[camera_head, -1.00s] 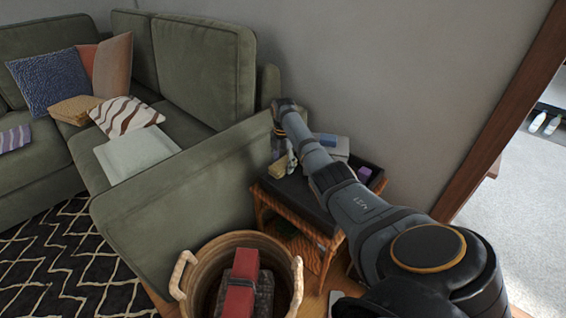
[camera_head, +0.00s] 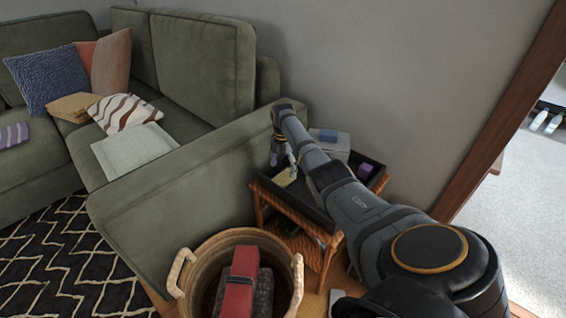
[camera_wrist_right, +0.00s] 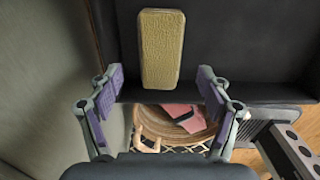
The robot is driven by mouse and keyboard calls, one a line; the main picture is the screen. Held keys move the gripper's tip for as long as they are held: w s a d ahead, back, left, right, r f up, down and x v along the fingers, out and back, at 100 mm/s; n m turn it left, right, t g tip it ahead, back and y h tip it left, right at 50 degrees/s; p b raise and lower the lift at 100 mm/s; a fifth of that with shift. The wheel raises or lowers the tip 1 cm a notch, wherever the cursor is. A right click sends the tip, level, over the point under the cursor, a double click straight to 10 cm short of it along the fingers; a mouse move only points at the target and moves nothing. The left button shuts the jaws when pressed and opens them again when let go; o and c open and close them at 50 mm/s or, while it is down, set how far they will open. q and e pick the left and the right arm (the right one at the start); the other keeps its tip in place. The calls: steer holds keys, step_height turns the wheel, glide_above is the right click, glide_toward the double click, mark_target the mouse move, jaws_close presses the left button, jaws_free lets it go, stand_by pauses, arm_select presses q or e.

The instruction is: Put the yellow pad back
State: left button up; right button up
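The yellow pad (camera_head: 286,177) lies in the black tray top (camera_head: 314,205) of the small wooden side table, near its left end. In the right wrist view the pad (camera_wrist_right: 161,48) is a textured yellow block on the dark tray floor. My right gripper (camera_wrist_right: 160,92) is open, its purple-padded fingers wide apart with nothing between them. In the head view this gripper (camera_head: 283,154) is above the left end of the tray, partly hidden by my arm, and looks apart from the pad. My left gripper is not in view.
A purple block (camera_head: 365,170) is at the tray's right side, and a grey box with a blue block (camera_head: 328,136) is at the back. A wicker basket (camera_head: 181,272) holding a red item (camera_head: 241,275) stands in front. The green sofa (camera_head: 170,205) borders the left.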

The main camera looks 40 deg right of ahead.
arm_select(q)
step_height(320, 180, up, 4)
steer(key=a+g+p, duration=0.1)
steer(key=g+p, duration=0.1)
steer(key=p, duration=0.1)
arm_select(e)
step_height(320, 180, up, 8)
steer(key=r, duration=0.1)
step_height(320, 180, up, 4)
steer(key=p, duration=0.1)
glide_above(283, 177)
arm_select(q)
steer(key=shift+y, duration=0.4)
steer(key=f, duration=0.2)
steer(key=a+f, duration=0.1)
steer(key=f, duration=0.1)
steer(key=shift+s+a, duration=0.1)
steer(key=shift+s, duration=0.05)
arm_select(e)
steer(key=shift+f, duration=0.2)
